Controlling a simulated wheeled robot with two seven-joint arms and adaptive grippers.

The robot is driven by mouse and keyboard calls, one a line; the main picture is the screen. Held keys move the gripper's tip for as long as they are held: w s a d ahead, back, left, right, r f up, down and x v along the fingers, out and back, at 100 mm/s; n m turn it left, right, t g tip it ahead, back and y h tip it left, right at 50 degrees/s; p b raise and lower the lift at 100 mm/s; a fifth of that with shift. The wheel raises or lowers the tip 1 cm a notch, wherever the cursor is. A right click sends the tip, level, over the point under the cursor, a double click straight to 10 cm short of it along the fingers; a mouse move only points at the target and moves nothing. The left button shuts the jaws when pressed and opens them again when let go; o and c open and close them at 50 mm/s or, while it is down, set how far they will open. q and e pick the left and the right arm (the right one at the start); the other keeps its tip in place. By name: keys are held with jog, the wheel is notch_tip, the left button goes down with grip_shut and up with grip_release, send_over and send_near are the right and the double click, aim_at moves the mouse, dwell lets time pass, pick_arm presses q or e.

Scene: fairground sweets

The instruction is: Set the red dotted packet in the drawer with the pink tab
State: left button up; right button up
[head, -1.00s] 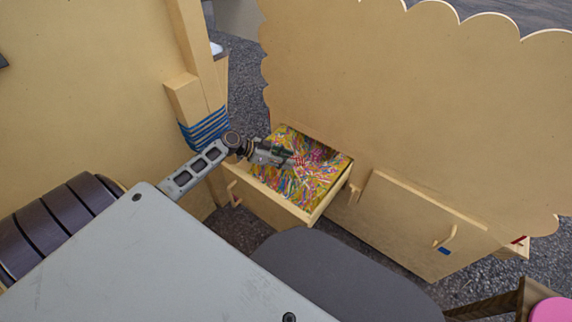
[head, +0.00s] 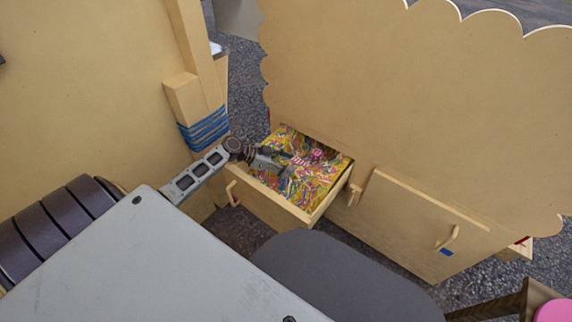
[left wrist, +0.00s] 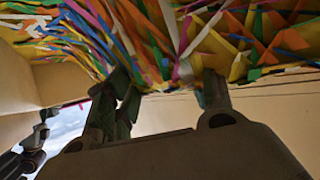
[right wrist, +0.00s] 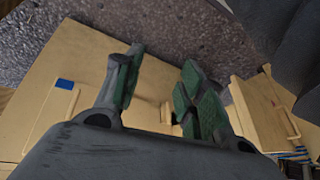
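The red dotted packet (head: 315,155) lies on colourful paper shreds inside the pulled-out drawer (head: 268,208). The drawer has a wooden handle (head: 231,193) on its front; a small pinkish patch shows beside the handle, too small to make out well. My left gripper (head: 287,161) is inside the drawer just above the shreds, its fingers spread, the packet just beyond the tips. In the left wrist view the fingers (left wrist: 163,92) stand apart below the shreds, with nothing clearly between them. My right gripper (right wrist: 160,88) is open and empty, seen only in the right wrist view.
A closed wooden front with a blue tab (head: 446,252) is right of the open drawer. A tall scalloped panel (head: 400,110) rises behind. A post wrapped in blue cord (head: 203,130) stands left of the drawer. A dark grey rounded surface (head: 335,275) is in front.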

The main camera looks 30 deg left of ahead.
pick_arm(q)
jog(key=shift+r, duration=0.1)
pick_arm(e)
jog(key=shift+r, duration=0.1)
pick_arm(q)
jog(key=shift+p+v, duration=0.35)
jog(key=shift+v, duration=0.4)
jog(key=p+v, duration=0.2)
jog(key=v, duration=0.8)
jog(key=shift+s+a, duration=0.2)
pick_arm(e)
jog(key=r, duration=0.1)
jog(key=d+r, duration=0.1)
jog(key=r+g+h, duration=0.1)
jog(key=shift+s+d+r, duration=0.15)
jog(key=shift+s+d, duration=0.15)
jog(key=shift+s, duration=0.1)
jog(key=shift+r, duration=0.25)
